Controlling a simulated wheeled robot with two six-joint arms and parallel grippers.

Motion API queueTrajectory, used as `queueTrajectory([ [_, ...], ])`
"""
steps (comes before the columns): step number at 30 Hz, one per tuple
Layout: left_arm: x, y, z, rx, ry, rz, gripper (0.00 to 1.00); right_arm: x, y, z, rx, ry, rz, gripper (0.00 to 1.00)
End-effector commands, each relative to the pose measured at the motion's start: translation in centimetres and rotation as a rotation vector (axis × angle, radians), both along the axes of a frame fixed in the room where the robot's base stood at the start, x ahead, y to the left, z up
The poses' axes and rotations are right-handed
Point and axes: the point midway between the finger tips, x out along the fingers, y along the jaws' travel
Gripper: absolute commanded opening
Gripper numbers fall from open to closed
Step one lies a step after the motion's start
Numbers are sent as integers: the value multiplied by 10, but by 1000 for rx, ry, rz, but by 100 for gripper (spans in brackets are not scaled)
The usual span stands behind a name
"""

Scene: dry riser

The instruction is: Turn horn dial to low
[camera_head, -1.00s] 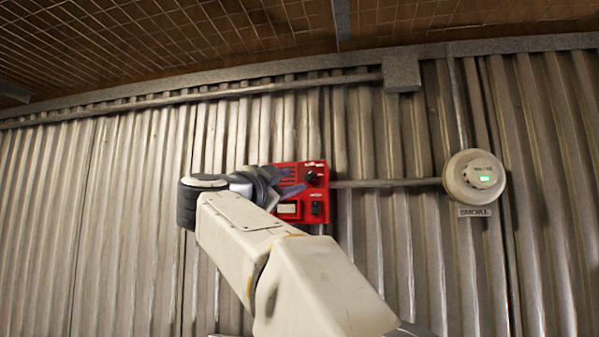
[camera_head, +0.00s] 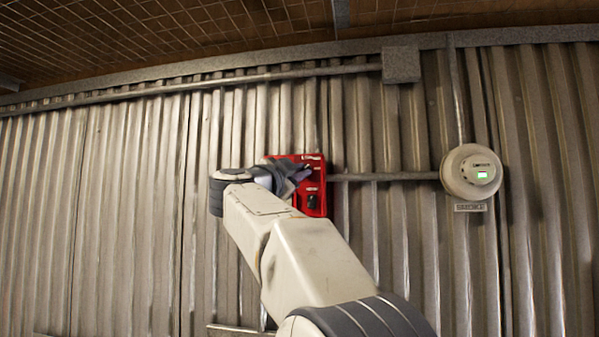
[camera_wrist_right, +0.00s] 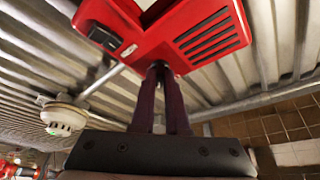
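A red control box (camera_head: 320,190) is fixed to the corrugated wall. In the head view a black knob (camera_head: 312,202) shows on its lower right. My right gripper (camera_head: 307,173) is at the upper part of the box, and its fingertips cover the upper dial there. In the right wrist view my gripper's two dark fingers (camera_wrist_right: 160,72) are close together, with their tips at the box's edge around a small dark part. The red box (camera_wrist_right: 185,22) fills the top, with a black knob (camera_wrist_right: 103,37) and dark slots. Labels are too small to read. My left gripper is out of view.
A round white detector (camera_head: 471,172) with a green light is on the wall to the right, joined to the box by a conduit (camera_head: 390,177). A grey junction box (camera_head: 401,65) is above. The wall left of the box is clear.

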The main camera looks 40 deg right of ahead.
Motion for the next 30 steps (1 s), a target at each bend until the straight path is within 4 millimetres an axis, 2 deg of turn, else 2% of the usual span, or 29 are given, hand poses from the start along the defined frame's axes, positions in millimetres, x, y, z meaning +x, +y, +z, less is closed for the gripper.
queueTrajectory([
  [13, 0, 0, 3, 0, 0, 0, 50, -2, -1, -1, -72, 87, -3, 0],
  [30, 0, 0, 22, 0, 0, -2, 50, -5, -4, -2, -372, 440, -2, 0],
])
